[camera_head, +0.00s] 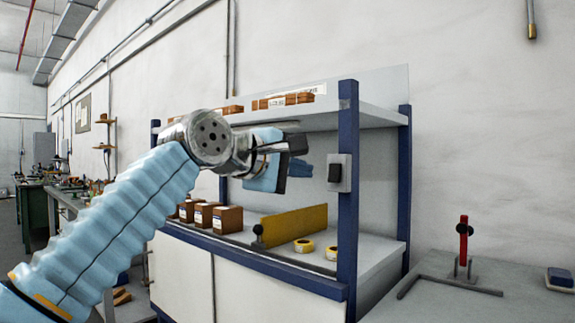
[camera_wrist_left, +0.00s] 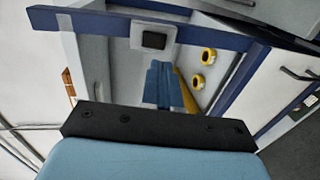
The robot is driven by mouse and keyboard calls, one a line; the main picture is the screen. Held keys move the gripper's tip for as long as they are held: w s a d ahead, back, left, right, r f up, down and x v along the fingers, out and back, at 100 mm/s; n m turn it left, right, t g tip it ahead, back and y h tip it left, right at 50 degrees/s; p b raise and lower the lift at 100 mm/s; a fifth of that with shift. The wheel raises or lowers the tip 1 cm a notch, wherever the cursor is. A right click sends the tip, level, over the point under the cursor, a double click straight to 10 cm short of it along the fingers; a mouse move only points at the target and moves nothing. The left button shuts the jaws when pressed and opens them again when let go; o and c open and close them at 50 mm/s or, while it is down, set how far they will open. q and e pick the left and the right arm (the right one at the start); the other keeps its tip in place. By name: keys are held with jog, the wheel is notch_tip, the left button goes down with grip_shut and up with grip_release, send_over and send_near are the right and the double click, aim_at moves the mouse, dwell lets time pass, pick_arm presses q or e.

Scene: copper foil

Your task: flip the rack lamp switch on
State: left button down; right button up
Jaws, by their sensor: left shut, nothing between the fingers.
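The rack lamp switch (camera_head: 339,172) is a black rocker on a light grey box, fixed to the front blue post of the rack (camera_head: 347,230). In the left wrist view, the switch (camera_wrist_left: 154,41) shows just beyond the fingers, near the top. My left gripper (camera_head: 300,168) is shut and empty, reaching right toward the switch, with a visible gap between its tips and the rocker in the head view. In the left wrist view, the blue fingers (camera_wrist_left: 158,85) are together. I cannot tell the rocker's position. My right gripper is not in view.
The upper shelf (camera_head: 365,118) runs just above my left gripper. Brown boxes (camera_head: 227,219), a yellow panel (camera_head: 295,228) and yellow tape rolls (camera_head: 304,245) sit on the lower shelf. A grey bench (camera_head: 430,300) with a red-handled clamp (camera_head: 463,240) stands at right.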

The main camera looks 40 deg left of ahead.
aim_at(332, 178)
pick_arm(q)
jog(key=x, duration=0.8)
jog(key=shift+p, duration=0.4)
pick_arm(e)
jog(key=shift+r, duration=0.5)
